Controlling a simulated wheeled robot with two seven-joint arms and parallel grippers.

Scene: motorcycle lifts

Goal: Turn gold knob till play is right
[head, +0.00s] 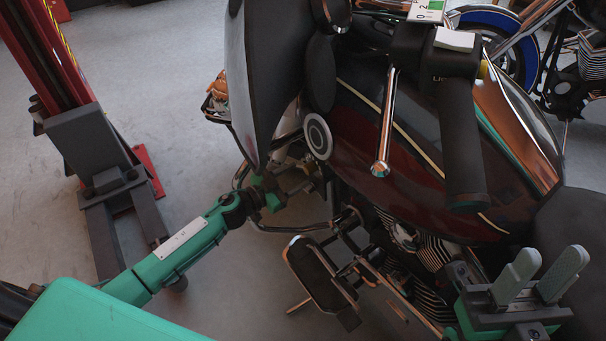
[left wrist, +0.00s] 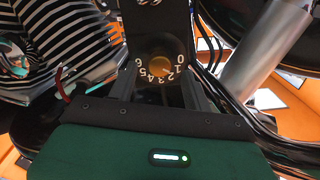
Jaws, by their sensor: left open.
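The gold knob (left wrist: 160,67) shows in the left wrist view, set in a dark round dial with white numbers 0 to 6 below and beside it. My left gripper (left wrist: 160,82) is open, with one finger on each side of the knob; whether they touch it I cannot tell. In the head view my left gripper (head: 276,190) is under the motorcycle's front end, and the knob cannot be made out there. The lever (head: 386,122) and black grip (head: 462,140) stand above the tank. My right gripper (head: 548,274) is open and empty at the lower right.
A white and green readout (head: 427,10) is cut off at the top edge. A red lift post (head: 50,55) stands at the left. Grey floor (head: 180,60) is clear between post and motorcycle.

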